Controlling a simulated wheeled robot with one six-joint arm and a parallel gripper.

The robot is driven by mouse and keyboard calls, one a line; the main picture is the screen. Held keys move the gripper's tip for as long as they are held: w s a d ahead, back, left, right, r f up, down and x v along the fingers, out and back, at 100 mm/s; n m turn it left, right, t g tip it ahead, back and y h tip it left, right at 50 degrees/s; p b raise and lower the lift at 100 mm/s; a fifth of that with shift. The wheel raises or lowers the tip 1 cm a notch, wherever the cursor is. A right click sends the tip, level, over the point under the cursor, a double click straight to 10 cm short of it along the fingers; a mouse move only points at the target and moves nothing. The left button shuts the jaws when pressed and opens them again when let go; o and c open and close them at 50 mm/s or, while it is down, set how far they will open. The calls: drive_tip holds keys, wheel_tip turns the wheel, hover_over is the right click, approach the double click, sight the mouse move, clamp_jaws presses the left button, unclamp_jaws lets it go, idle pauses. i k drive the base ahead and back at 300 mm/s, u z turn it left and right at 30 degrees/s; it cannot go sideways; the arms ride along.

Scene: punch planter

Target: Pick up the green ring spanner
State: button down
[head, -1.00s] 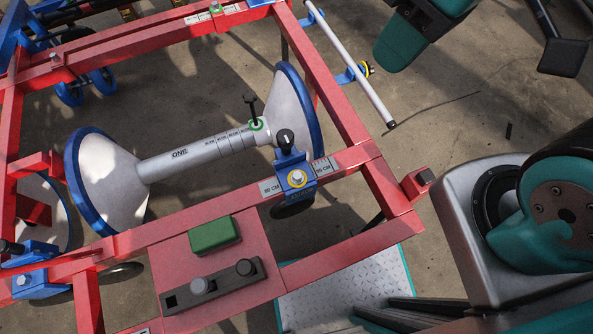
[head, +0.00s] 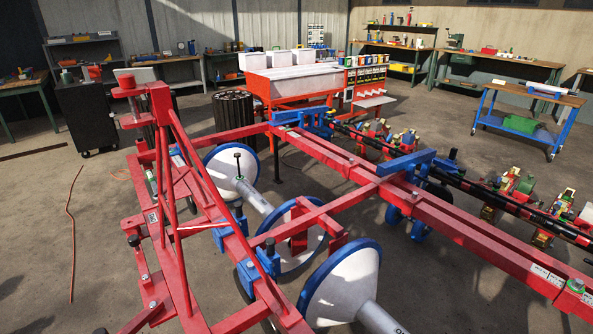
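I cannot make out a green ring spanner anywhere in the head view. Small green items lie on the far workbenches, too small to tell apart. My gripper is not in the head view, so whether it is open or shut does not show.
A red planter frame (head: 487,267) with white, blue-rimmed discs (head: 343,283) fills the foreground. Behind stand a black cabinet (head: 83,120), a seed hopper unit (head: 297,88), a back workbench (head: 398,52) and a blue trolley (head: 528,97). Open concrete floor (head: 440,115) lies between.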

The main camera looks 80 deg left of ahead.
sight(149, 175)
drive_tip(key=k, duration=1.45)
drive_tip(key=u, duration=2.75)
drive_tip(key=i, duration=0.5)
drive_tip(key=u, duration=0.45)
drive_tip(key=k, duration=0.45)
drive_tip(key=u, duration=0.8)
drive_tip(key=i, duration=2.4)
drive_tip(key=z, duration=1)
drive_tip(key=i, duration=1.5)
drive_tip(key=z, duration=0.5)
